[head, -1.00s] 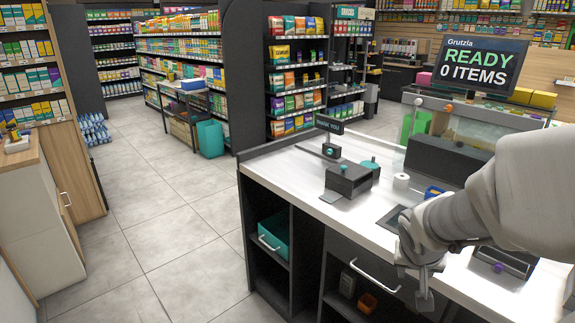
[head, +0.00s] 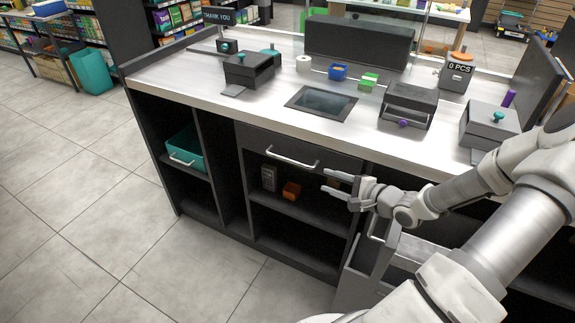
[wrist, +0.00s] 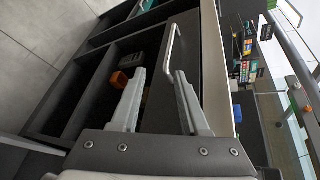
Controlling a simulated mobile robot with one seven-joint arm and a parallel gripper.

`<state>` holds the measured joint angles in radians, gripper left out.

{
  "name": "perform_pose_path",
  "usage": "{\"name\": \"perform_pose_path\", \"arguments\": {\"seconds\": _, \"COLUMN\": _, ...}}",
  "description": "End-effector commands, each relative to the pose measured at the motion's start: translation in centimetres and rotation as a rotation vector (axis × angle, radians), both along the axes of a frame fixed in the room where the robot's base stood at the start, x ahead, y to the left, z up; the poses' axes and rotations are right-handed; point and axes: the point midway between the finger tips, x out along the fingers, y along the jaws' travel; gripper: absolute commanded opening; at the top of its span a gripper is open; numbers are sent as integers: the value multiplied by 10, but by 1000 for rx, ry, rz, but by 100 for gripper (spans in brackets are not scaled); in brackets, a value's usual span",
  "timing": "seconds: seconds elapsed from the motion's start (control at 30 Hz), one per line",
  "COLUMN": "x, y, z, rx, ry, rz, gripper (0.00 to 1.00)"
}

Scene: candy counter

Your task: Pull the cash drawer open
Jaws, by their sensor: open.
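The cash drawer (head: 333,158) is a dark front panel under the white counter top, flush with the cabinet and shut. Its pale bar handle (head: 292,159) runs across the front. My gripper (head: 324,181) is open and empty, its two fingers pointing left, to the right of the handle and slightly lower in the head view. In the wrist view the handle (wrist: 174,42) lies ahead of my open gripper (wrist: 160,72), its near end close to the fingertips. The dark drawer front (wrist: 192,55) also shows there. No contact with the handle is visible.
Below the drawer are open shelves with an orange box (head: 291,191) and a grey device (head: 268,178). A teal bin (head: 185,150) sits in the left shelf. A grey open container (head: 405,255) stands at the lower right, near my arm. The floor at front left is clear.

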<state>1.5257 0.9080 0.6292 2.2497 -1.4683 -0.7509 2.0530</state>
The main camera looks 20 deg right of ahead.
Motion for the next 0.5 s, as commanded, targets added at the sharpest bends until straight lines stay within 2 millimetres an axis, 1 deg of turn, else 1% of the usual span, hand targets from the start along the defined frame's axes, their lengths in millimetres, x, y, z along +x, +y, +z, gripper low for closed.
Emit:
{"name": "perform_pose_path", "arguments": {"seconds": 0.03, "x": -3, "y": -3, "z": -1, "rx": 55, "ry": -29, "rz": -16, "gripper": 45}}
{"name": "perform_pose_path", "arguments": {"seconds": 0.1, "x": -4, "y": -4, "z": 3, "rx": 105, "ry": -58, "rz": -25, "gripper": 45}}
{"name": "perform_pose_path", "arguments": {"seconds": 0.27, "x": 0, "y": -3, "z": 5, "rx": 143, "ry": -78, "rz": -29, "gripper": 45}}
{"name": "perform_pose_path", "arguments": {"seconds": 0.37, "x": 11, "y": 1, "z": 1, "rx": 142, "ry": -77, "rz": -27, "gripper": 45}}
{"name": "perform_pose_path", "arguments": {"seconds": 0.5, "x": 37, "y": 11, "z": -6, "rx": 141, "ry": -77, "rz": -26, "gripper": 45}}
